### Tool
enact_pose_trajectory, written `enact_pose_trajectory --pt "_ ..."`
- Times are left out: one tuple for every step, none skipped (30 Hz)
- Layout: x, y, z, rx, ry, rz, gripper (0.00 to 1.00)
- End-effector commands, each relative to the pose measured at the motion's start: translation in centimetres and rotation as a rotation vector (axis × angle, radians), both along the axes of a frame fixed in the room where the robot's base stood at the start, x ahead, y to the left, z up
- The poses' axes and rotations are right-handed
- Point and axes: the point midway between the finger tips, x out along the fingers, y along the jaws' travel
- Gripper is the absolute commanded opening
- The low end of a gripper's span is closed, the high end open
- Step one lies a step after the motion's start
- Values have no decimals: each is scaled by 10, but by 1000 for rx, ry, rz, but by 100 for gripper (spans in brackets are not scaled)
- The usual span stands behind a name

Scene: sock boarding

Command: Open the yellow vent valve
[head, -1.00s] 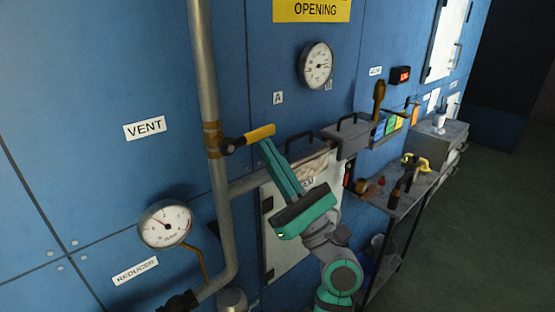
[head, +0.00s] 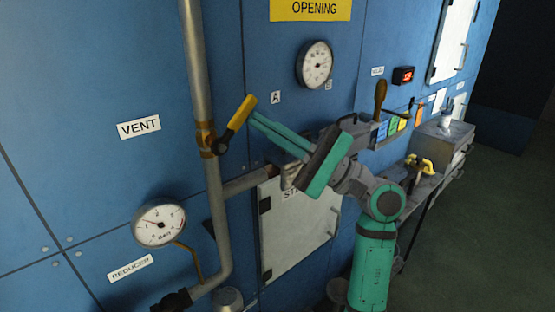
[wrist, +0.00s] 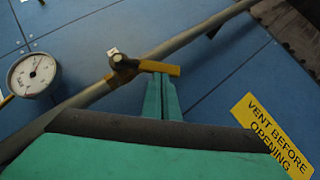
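The yellow vent valve handle (head: 241,112) sits on a brass valve body (head: 206,138) on the vertical grey pipe, right of the VENT label (head: 139,127). It slants steeply up and to the right. In the wrist view the yellow handle (wrist: 160,68) lies across the tips of my fingers. My gripper (head: 254,118) reaches in from the lower right, its green fingers close together. The fingertips (wrist: 161,80) appear shut and meet the side of the handle, with nothing visible between them. The exact contact is hard to see.
A round gauge (head: 159,222) is at the lower left, and another gauge (head: 314,64) is above my gripper. A white cabinet door (head: 300,230) lies below my arm. A grey shelf with fittings stands to the right.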

Motion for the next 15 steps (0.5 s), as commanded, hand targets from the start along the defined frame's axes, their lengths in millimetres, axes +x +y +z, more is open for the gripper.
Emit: enact_pose_trajectory --pt "0 3 5 -40 -28 2 0" --pt "0 3 7 -62 -45 1 0" --pt "-1 5 10 -92 -68 3 0" --pt "-2 5 12 -113 -86 2 0" --pt "-3 6 15 -137 -104 2 0" --pt "-3 7 17 -166 -127 1 0" --pt "-4 8 19 -190 -145 3 0" --pt "-5 9 21 -211 -163 2 0" --pt "-6 11 24 -242 -187 2 0" --pt "-6 12 26 -263 -203 3 0" --pt "-7 13 28 -285 -221 3 0" --pt "-9 14 30 -314 -244 3 0" --pt "-10 15 32 -335 -262 3 0" --pt "-11 17 34 -355 -276 3 0" --pt "-12 18 36 -382 -298 3 0"
